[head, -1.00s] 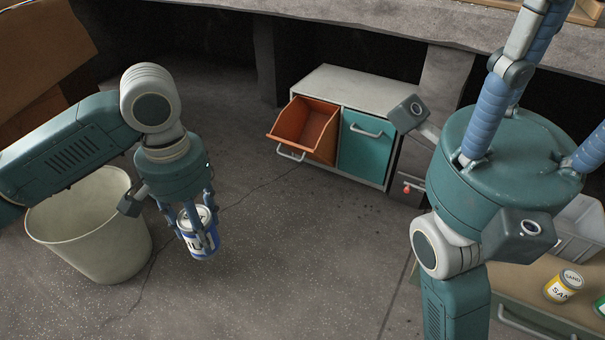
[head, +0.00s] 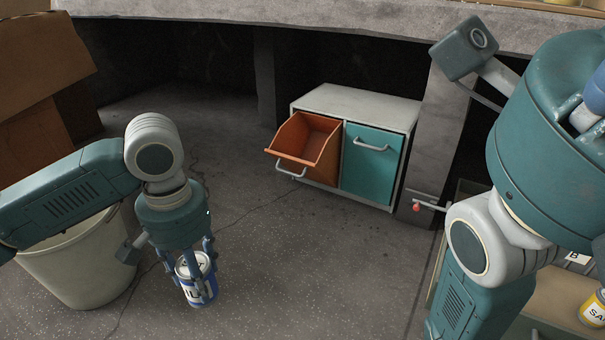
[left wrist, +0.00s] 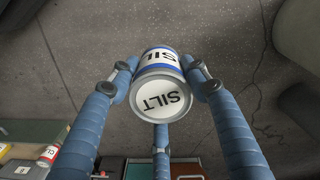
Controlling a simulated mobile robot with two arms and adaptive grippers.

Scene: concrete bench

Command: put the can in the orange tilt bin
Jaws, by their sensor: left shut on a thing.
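The can (head: 199,290) is white and blue and is gripped near the floor at the lower left of the head view. In the left wrist view the can (left wrist: 160,103) shows a white lid marked SILT. My left gripper (head: 196,270) points down with its blue fingers closed around it. The orange tilt bin (head: 318,143) is tipped open at the left of a low cabinet, and its visible inside looks empty. The can is apart from it, in front and to the left. My right gripper (head: 592,103) is mostly cut off at the right edge; its fingertips are out of view.
A closed teal bin (head: 370,172) sits beside the orange one in the grey cabinet (head: 358,101). A pale bucket (head: 85,270) stands behind my left arm. Cardboard boxes (head: 40,75) are at the far left. Open floor (head: 260,240) lies between can and cabinet. A yellow can (head: 594,309) is at lower right.

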